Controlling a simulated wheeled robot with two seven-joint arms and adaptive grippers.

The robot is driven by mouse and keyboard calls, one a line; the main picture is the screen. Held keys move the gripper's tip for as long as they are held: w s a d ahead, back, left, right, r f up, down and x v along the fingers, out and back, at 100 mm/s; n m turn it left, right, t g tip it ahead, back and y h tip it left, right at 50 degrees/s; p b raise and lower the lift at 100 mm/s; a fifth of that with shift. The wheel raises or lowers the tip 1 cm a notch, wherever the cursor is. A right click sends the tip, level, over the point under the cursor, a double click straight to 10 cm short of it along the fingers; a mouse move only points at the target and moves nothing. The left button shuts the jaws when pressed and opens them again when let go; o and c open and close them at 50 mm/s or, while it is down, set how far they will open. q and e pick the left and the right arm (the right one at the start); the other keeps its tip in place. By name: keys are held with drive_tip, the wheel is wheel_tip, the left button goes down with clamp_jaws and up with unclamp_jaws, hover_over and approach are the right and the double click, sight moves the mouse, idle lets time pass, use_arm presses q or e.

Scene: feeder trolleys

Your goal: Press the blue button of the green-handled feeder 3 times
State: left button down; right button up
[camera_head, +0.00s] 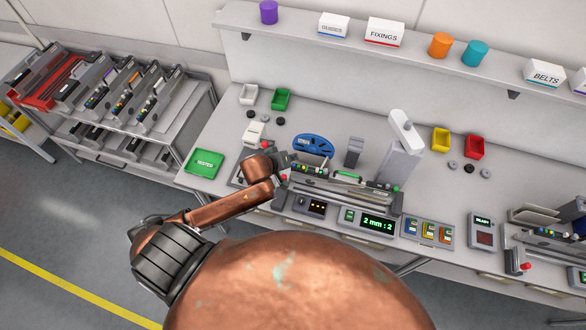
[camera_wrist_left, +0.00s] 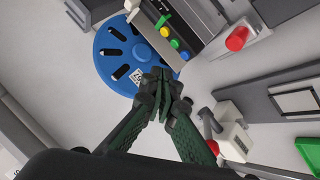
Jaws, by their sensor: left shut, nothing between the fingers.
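The green-handled feeder (camera_head: 338,184) sits in the bench fixture in the head view, partly behind my left arm. The blue button (camera_wrist_left: 185,56) is the one nearest my fingertips. My left gripper (camera_wrist_left: 165,78) is shut and empty, its tips over the edge of a blue reel (camera_wrist_left: 112,52), a little apart from the button in the picture. In the head view the left gripper (camera_head: 298,160) is small beside the reel. My right gripper is not in view.
A red knob (camera_wrist_left: 237,39) stands right of the feeder in the wrist view. A display reading "2 mm : 2" (camera_head: 378,224) is in front of the fixture. A grey post (camera_head: 400,160) stands behind. A trolley (camera_head: 180,120) with several feeders is at left.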

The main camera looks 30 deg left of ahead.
use_arm(q)
drive_tip(key=shift+f, duration=0.9)
idle(0.8)
drive_tip(key=shift+f, duration=0.4)
drive_tip(key=shift+f, duration=0.3)
idle(0.4)
drive_tip(key=shift+r+p, duration=0.7)
drive_tip(key=shift+p, duration=0.45)
